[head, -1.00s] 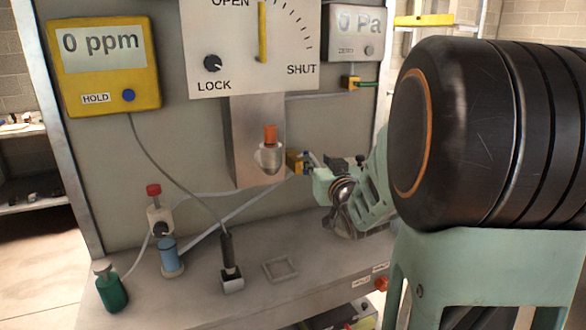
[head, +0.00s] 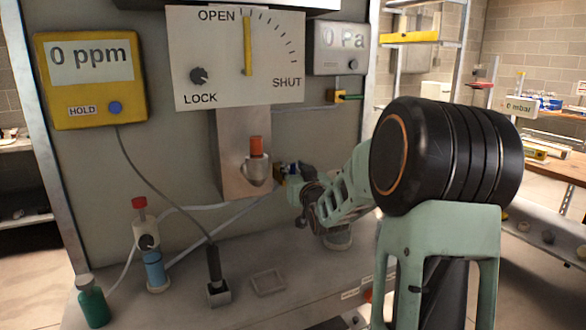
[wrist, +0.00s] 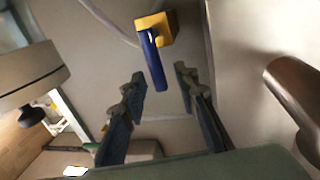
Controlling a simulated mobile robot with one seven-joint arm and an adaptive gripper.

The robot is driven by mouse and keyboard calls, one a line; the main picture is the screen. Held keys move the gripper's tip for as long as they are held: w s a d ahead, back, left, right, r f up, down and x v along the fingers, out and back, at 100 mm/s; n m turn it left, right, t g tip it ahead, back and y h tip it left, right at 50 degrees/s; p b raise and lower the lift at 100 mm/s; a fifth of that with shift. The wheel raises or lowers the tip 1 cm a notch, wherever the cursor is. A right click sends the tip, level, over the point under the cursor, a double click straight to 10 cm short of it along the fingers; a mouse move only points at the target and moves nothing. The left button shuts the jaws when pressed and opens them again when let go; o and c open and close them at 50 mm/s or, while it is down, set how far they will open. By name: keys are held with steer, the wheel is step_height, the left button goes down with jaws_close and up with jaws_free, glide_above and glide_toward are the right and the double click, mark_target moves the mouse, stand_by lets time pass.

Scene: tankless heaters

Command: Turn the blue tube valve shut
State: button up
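The blue tube valve has a blue lever (wrist: 153,62) on a yellow block (wrist: 156,27), at the top middle of the wrist view. In the head view the yellow block (head: 281,175) sits right of the orange-capped holder, partly hidden by my gripper (head: 293,178). In the wrist view my gripper (wrist: 159,80) is open, its fingers apart. The lever's free end shows between the two fingertips; I cannot tell whether either finger touches it. The lever runs down and slightly right from the block in that view.
A dial panel (head: 190,60) with a yellow pointer standing upright near OPEN hangs above. The orange-capped holder (head: 257,170) is close left of my gripper. A green bottle (head: 92,303) and a blue cylinder (head: 155,272) stand left on the bench.

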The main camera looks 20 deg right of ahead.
steer(key=shift+w, duration=0.45)
steer(key=shift+d, duration=0.1)
jaws_close()
